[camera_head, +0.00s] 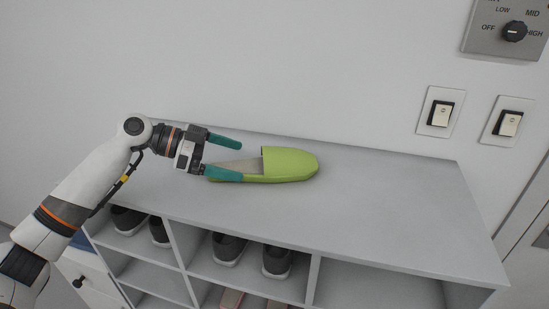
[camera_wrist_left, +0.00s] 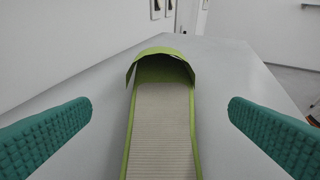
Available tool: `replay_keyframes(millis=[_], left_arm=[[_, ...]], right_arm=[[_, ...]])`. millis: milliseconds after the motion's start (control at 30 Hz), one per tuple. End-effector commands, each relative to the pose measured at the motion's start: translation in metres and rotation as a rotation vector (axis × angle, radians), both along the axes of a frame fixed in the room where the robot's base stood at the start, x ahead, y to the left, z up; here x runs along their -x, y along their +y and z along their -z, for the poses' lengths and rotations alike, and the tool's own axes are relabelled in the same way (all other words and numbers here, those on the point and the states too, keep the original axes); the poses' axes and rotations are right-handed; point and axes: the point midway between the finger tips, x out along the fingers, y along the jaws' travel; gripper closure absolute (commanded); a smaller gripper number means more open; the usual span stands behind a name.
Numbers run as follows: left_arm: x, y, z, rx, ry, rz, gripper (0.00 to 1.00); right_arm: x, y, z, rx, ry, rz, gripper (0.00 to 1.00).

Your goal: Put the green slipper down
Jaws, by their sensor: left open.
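The green slipper (camera_head: 288,164) lies flat on top of the grey shoe cabinet (camera_head: 390,200), its closed toe to the right and its open heel end toward my left gripper. My left gripper (camera_head: 234,159) is open, with its teal fingers on either side of the slipper's heel end. In the left wrist view the slipper (camera_wrist_left: 160,120) runs straight ahead between the spread fingers (camera_wrist_left: 160,135), with a visible gap on each side. The heel's near end is cut off in that view. My right gripper is not in view.
Below the top are open compartments with several dark shoes (camera_head: 228,248) and a pink pair (camera_head: 231,299). The cabinet top right of the slipper is clear. A wall stands behind, with two switches (camera_head: 440,113) (camera_head: 508,124) and a dial panel (camera_head: 510,32).

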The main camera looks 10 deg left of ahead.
Motion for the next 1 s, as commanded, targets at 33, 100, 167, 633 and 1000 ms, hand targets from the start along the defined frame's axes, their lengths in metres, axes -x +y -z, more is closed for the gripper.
replay_keyframes(millis=[33,100,167,633,1000], left_arm=[[-0.001,-0.003,-0.001,0.000,0.002,0.001,0.00],[-0.003,-0.010,0.001,0.000,0.002,0.000,0.00],[-0.006,-0.017,0.002,0.000,0.003,0.001,0.00],[-0.017,-0.044,0.021,-0.001,0.000,-0.002,0.00],[-0.017,-0.044,0.020,0.000,0.000,-0.002,0.54]], right_arm=[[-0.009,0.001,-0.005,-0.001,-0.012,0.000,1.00],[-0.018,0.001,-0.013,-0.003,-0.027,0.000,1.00],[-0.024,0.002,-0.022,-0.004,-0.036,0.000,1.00],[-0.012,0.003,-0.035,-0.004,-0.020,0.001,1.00],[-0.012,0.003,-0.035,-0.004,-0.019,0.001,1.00]])
